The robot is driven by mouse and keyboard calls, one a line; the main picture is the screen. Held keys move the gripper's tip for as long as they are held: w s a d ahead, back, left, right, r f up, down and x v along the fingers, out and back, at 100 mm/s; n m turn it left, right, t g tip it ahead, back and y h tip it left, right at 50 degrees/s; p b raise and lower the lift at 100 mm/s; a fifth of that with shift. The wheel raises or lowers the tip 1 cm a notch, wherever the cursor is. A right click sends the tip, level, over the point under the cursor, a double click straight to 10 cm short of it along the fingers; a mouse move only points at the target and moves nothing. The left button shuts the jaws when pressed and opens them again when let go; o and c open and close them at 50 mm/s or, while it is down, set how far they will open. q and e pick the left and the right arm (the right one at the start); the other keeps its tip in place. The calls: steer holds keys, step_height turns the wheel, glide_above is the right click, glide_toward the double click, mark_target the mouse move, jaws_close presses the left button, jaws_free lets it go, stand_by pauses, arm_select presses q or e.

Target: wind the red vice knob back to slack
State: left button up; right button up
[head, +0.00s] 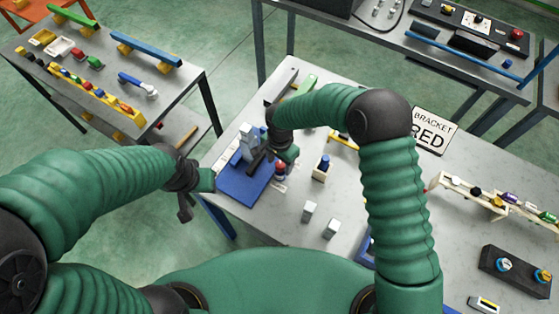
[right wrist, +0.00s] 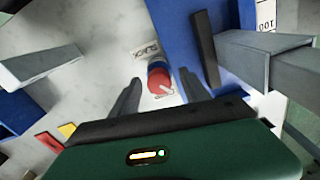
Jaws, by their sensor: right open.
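The red vice knob (right wrist: 159,84) shows in the right wrist view with a blue part behind it and a pale pointer at its near side. It also shows in the head view (head: 281,168), at the right edge of the blue vice base (head: 240,187). My right gripper (right wrist: 159,76) is open, its two fingers apart on either side of the knob; I cannot tell whether they touch it. In the head view my right gripper (head: 268,157) partly hides the vice. My left gripper (head: 185,205) hangs beside the table's left edge; its fingers are too dark to read.
A small lettered label (right wrist: 146,50) lies beside the knob. A blue-topped block (head: 322,167) and two pale blocks (head: 309,210) stand right of the vice. A "BRACKET RED" sign (head: 430,131) stands farther right. The tabletop (head: 350,200) between them is mostly clear.

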steer(key=shift+d, duration=0.25)
steer(key=c, duration=0.4)
arm_select(q)
steer(key=shift+w+d, duration=0.1)
steer(key=shift+d, duration=0.1)
arm_select(e)
steer(key=shift+a, duration=0.2)
jaws_close()
